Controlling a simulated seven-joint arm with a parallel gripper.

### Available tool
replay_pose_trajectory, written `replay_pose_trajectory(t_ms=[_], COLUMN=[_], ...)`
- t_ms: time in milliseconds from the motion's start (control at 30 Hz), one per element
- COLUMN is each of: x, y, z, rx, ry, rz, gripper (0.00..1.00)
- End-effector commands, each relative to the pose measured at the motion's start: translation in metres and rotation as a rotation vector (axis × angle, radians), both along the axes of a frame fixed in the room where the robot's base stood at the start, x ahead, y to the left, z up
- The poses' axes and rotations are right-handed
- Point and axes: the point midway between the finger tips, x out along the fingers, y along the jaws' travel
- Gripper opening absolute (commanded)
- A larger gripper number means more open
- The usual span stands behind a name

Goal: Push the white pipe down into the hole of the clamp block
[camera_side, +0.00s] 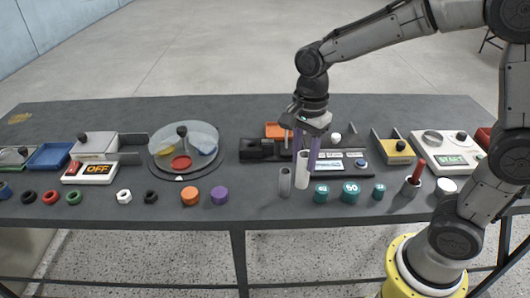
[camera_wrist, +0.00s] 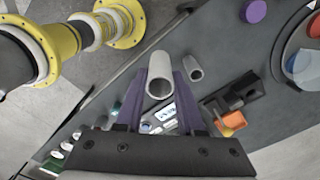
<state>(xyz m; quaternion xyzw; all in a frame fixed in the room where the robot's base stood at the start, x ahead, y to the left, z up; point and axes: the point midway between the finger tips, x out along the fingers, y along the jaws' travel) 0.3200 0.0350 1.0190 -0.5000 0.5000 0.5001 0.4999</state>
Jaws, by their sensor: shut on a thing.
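The white pipe (camera_side: 302,172) stands upright between the purple fingers of my gripper (camera_side: 307,158), which is shut on it. In the wrist view the pipe (camera_wrist: 158,76) shows its open round end between the two fingertips (camera_wrist: 166,78). Its lower end is near the front part of the table; whether it touches the table is unclear. The black block (camera_side: 258,150), which looks like the clamp block, lies behind and to the left of the pipe. It also shows in the wrist view (camera_wrist: 238,94), right of my gripper. Its hole is not clearly visible.
A grey tube (camera_side: 285,183) stands upright just left of the held pipe. Teal weights (camera_side: 350,191) stand to the right. An orange tray (camera_side: 279,130) and a panel with a screen (camera_side: 340,162) lie behind. A round dish (camera_side: 185,150) is farther left.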

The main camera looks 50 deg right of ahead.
Motion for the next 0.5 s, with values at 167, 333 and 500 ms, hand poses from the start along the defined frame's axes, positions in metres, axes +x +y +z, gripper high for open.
replay_pose_trajectory(t_ms=[167, 333, 500], x=[0.000, 0.000, 0.007], y=[0.000, 0.000, 0.001], z=[0.000, 0.000, 0.010], rx=[0.000, 0.000, 0.000], ry=[0.000, 0.000, -0.005], rz=[0.000, 0.001, 0.053], gripper=[0.00, 0.00, 0.00])
